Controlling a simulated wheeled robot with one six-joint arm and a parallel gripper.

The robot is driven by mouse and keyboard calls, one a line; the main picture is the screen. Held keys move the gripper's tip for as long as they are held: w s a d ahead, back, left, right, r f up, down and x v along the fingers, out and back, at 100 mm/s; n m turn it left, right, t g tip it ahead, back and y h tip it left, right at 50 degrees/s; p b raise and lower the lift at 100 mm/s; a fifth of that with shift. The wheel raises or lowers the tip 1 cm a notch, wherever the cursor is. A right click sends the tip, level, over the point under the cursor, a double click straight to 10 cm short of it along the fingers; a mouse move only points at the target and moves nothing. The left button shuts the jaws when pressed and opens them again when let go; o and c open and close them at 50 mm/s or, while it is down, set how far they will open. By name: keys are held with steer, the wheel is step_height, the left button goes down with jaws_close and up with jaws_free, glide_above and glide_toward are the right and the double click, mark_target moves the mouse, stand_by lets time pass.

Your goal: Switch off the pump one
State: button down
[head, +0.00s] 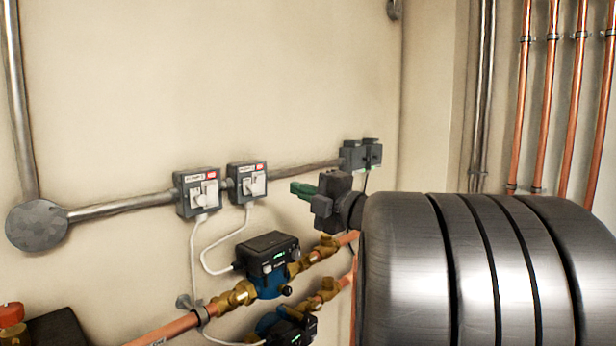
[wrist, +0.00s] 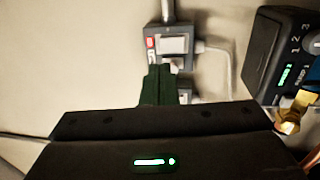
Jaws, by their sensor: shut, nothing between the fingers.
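Each has a small label and a red mark; I cannot read the pump numbers surely. My gripper (head: 301,190) is right of both boxes, its green fingers pointing left, shut and empty. In the wrist view the shut fingers (wrist: 159,85) point at a box (wrist: 172,44) with a white rocker and plug. They partly cover a second white and grey piece (wrist: 186,96). Contact cannot be told.
A black and blue pump (head: 268,262) with a green light sits on a copper pipe below the boxes, and a second pump (head: 288,325) is lower. White cables (head: 194,255) hang from the boxes. A dark double box (head: 360,155) is near my arm. The wall above is clear.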

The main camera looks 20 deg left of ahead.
mark_target(260, 174)
steer(key=p+x, duration=0.2)
steer(key=x, duration=0.6)
steer(key=shift+w+a, duration=0.25)
steer(key=shift+a, duration=0.05)
steer(key=shift+a+r, duration=0.15)
steer(key=shift+a, duration=0.05)
